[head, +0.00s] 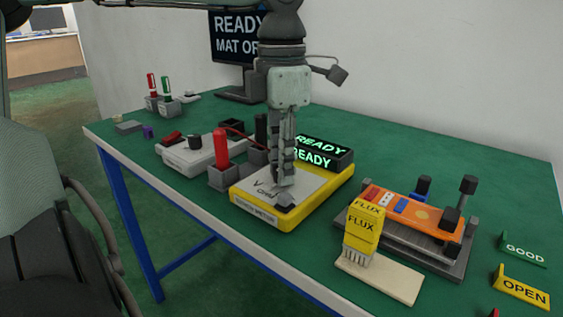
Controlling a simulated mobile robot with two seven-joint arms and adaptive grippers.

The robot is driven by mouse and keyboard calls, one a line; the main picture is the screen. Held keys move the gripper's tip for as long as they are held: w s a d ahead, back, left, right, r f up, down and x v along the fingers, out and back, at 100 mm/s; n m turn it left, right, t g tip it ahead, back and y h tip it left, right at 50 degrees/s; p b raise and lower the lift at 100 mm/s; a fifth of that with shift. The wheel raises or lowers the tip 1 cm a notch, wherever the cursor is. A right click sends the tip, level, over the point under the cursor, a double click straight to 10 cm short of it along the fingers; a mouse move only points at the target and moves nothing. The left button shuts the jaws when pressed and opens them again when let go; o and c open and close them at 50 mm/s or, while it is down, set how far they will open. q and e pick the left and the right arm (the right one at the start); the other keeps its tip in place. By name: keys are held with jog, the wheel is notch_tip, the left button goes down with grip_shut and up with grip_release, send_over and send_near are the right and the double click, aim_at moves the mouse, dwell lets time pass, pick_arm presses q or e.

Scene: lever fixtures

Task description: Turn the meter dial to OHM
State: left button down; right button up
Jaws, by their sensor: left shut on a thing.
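The yellow multimeter (313,209) lies on the green table, its grey face up, with a "V" mark and a partly hidden second label beside the gripper. My left gripper (284,181) points straight down onto the meter's face, its fingers closed together over the dial. The dial itself is mostly hidden by the fingers, so I cannot read its setting. A small dark part (285,202) shows just in front of the fingertips. My right gripper is not in view.
Red and black probes stand in grey holders (222,178) left of the meter. A yellow FLUX brush (361,232) and an orange circuit board in a fixture (410,215) are to the right. GOOD (523,249) and OPEN (522,287) signs sit far right.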

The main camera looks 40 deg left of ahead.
pick_arm(q)
jog(key=c, duration=1.3)
grip_release()
jog(key=shift+c, duration=0.2)
notch_tip(320, 180, up, 12)
